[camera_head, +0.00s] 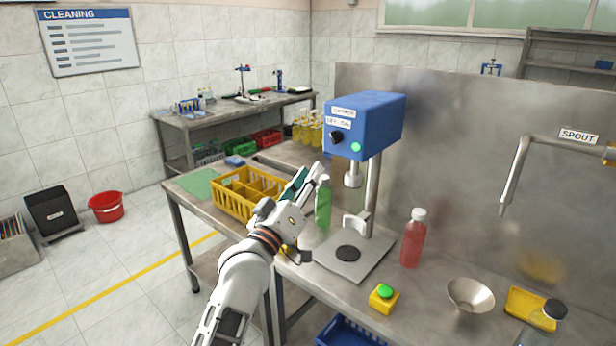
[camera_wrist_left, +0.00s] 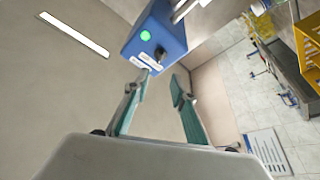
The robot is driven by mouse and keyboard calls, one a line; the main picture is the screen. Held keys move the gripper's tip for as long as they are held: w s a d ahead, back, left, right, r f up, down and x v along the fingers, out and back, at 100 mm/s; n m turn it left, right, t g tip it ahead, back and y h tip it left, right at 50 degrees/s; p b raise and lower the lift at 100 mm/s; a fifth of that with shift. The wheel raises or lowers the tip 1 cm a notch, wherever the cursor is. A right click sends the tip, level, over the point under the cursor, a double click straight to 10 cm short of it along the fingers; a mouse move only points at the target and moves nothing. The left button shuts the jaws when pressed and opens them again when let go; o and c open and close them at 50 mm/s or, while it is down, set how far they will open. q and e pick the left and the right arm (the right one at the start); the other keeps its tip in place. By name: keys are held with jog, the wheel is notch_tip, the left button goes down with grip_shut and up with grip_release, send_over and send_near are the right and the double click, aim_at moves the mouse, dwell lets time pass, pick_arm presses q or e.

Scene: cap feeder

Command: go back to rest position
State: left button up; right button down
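My left gripper (camera_head: 303,183) is raised over the bench, pointing away, between the yellow divided crate (camera_head: 228,200) and the green bottle (camera_head: 323,204). In the left wrist view its two teal fingers (camera_wrist_left: 160,88) are apart with nothing between them. The green bottle stands upright with a white cap, partly beside the gripper in the picture; I cannot tell how near they are. The blue capping machine (camera_head: 368,118) stands right of it, and its blue head also shows beyond the fingers in the left wrist view (camera_wrist_left: 158,40). My right gripper is not in view.
A red bottle (camera_head: 413,240) stands right of the machine's base plate (camera_head: 335,262). A spout pipe (camera_head: 515,175) hangs above.

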pick_arm(q)
jog(key=s+a+f+m+g+y, duration=0.1)
jog(key=s+a+f, duration=0.2)
jog(key=f, duration=0.6)
jog(key=s+a+f+g+y, duration=0.2)
jog(key=s+f, duration=0.2)
jog(key=f, duration=0.6)
jog(key=s+a+f+m+g+y, duration=0.1)
jog(key=s+a+f, duration=0.2)
jog(key=f, duration=0.6)
jog(key=s+a+f+m+g+y, duration=0.1)
jog(key=s+a+f, duration=0.4)
jog(key=s+f, duration=0.6)
jog(key=s+a+f+m+g+y, duration=0.1)
jog(key=s+a+f+g, duration=0.3)
jog(key=s+f, duration=0.7)
jog(key=s+m, duration=0.1)
jog(key=s, duration=0.3)
jog(key=shift+a+f+m+g+y, duration=0.15)
jog(key=shift+a+m+g+y, duration=0.15)
jog(key=shift+a+m+y, duration=0.1)
